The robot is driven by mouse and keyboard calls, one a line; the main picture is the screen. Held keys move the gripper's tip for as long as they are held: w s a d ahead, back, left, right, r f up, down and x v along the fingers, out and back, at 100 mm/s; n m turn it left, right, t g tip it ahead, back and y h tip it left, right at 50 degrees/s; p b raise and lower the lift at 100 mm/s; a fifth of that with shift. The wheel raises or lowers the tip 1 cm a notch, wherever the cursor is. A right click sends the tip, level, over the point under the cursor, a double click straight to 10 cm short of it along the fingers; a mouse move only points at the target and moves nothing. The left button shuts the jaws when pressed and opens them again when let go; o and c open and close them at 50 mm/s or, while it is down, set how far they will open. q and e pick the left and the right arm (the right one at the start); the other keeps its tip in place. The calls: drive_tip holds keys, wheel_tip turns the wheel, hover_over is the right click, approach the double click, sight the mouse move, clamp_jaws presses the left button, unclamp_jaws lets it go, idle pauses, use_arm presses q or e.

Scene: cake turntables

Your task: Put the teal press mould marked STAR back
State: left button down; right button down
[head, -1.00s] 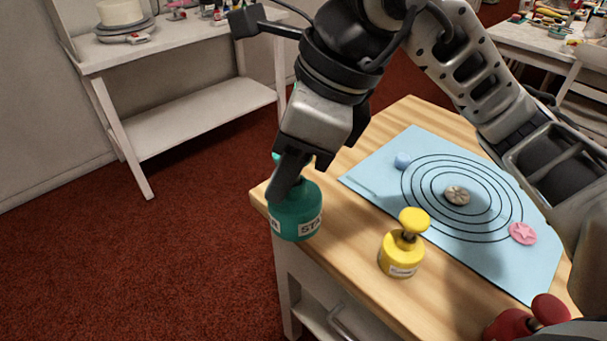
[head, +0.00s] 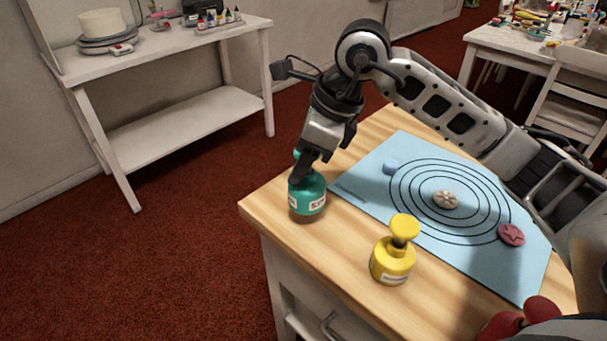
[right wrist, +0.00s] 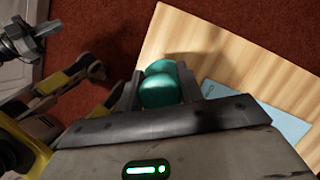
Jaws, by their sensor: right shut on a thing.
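The teal press mould (head: 307,204) is upright over the near left corner of the wooden table, its label partly readable as "ST". My right gripper (head: 304,168) points down from above and is shut on its knob. In the right wrist view the mould's teal top (right wrist: 160,90) sits between the two fingers (right wrist: 158,92). I cannot tell whether its dark base touches the wood or hangs just above it. My left gripper is not in clear view.
A yellow press mould (head: 393,260) stands nearby on the table (head: 350,235). A red one (head: 520,318) is at the lower right. A blue ringed mat (head: 480,262) holds a blue piece (head: 390,167), a beige disc (head: 446,200) and a pink star disc (head: 511,234).

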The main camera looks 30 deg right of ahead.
drive_tip(key=f, duration=0.3)
drive_tip(key=shift+w+d+f, duration=0.25)
drive_tip(key=shift+f, duration=0.15)
drive_tip(key=shift+f, duration=0.2)
drive_tip(key=c, duration=0.9)
unclamp_jaws()
